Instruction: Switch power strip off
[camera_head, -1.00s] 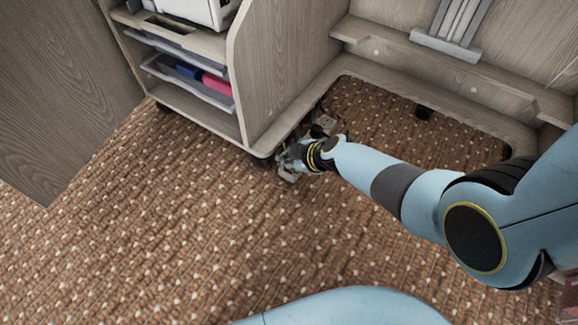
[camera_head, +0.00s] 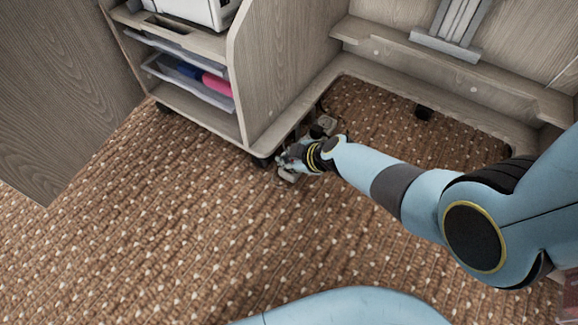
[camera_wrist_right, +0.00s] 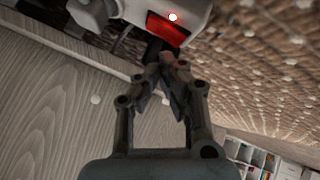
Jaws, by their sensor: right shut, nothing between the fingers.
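The power strip shows at the top of the right wrist view as a light grey-white body (camera_wrist_right: 193,10) with a red rocker switch (camera_wrist_right: 166,30). A bright spot shows on or beside the switch. In the head view, a small pale part (camera_head: 327,122) that looks like the strip shows on the carpet by the cabinet, mostly hidden by my wrist. My right gripper (camera_wrist_right: 164,65) is shut and empty, its fingertips just below the red switch; I cannot tell whether they touch it. In the head view the right gripper (camera_head: 287,170) is low by the cabinet's bottom corner. My left gripper is not in view.
The wooden cabinet (camera_head: 285,60) stands close to my right gripper, with a black caster (camera_head: 262,161) near it. Clear drawers (camera_head: 190,85) are at its left. A wooden base frame (camera_head: 450,105) surrounds carpet behind my arm. Open carpet (camera_head: 180,240) lies in front and left.

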